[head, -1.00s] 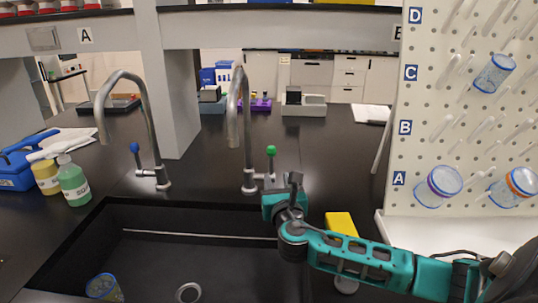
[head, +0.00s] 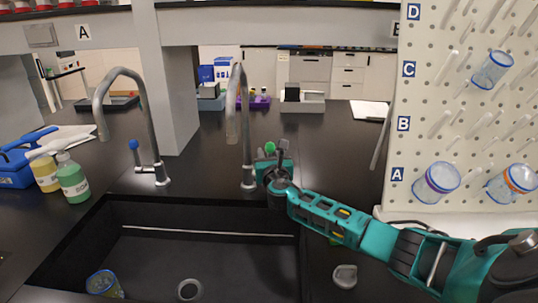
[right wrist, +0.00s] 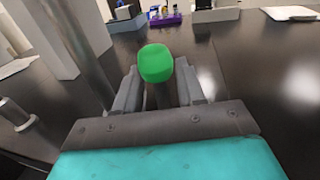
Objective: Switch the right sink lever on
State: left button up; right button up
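The right tap (head: 236,120) is a grey gooseneck at the back edge of the sink. Its lever has a green knob (head: 270,149), and most of its stem is hidden in the head view by my right gripper (head: 277,160). In the right wrist view the green knob (right wrist: 155,63) stands upright between the two fingers of my right gripper (right wrist: 158,88). The fingers are apart, one on each side of the lever, and I cannot tell if either touches it. My left gripper is not in view.
The left tap (head: 127,110) has a blue-knobbed lever (head: 134,145). The black sink (head: 150,262) holds a blue-rimmed beaker (head: 103,284). Soap bottles (head: 72,180) stand at left. A pegboard (head: 455,120) with beakers rises at right.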

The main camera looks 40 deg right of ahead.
jog(key=shift+c, duration=0.4)
grip_shut()
dwell(0.4)
